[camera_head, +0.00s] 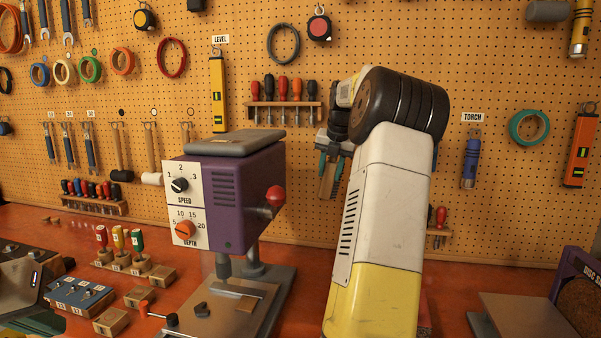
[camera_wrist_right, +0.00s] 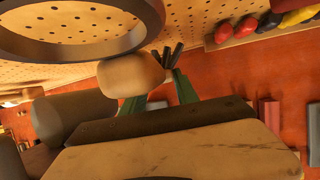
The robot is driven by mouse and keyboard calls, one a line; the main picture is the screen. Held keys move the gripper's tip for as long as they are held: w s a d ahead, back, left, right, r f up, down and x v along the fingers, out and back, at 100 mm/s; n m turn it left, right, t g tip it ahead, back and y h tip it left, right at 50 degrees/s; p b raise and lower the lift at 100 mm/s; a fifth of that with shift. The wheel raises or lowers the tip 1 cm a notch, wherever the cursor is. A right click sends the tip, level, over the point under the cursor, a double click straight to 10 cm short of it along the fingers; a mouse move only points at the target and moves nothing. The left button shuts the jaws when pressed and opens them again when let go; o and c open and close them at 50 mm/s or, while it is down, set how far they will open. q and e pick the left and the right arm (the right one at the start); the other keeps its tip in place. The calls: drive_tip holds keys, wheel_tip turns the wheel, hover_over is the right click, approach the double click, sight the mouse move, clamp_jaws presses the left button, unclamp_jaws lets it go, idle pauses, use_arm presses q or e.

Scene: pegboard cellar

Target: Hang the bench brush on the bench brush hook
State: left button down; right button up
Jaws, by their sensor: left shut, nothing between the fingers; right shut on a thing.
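My right gripper (camera_head: 331,166) is raised in front of the pegboard, with teal fingers pointing down and shut on the bench brush (camera_head: 328,184). The brush shows as a small brown piece between and below the fingers, largely covered by my right arm. In the right wrist view a rounded tan wooden part (camera_wrist_right: 130,75), seemingly its handle, sits between the green fingers. I cannot make out the brush's bristles clearly. No bench brush hook or label for it can be picked out; my arm hides part of the board.
The purple drill press (camera_head: 236,190) stands close left of my right arm. A screwdriver rack (camera_head: 284,112) is on the board near the gripper. A level (camera_head: 218,95) hangs left, a torch (camera_head: 470,163) right. A disc sander (camera_head: 577,300) stands at bottom right.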

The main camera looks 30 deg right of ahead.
drive_tip(key=shift+w+d+f, duration=0.1)
drive_tip(key=shift+w+d, duration=0.7)
drive_tip(key=shift+w, duration=0.2)
drive_tip(key=shift+w+d+f, duration=0.35)
drive_tip(key=shift+w+d, duration=0.05)
drive_tip(key=shift+w, duration=0.05)
drive_tip(key=o, duration=1.3)
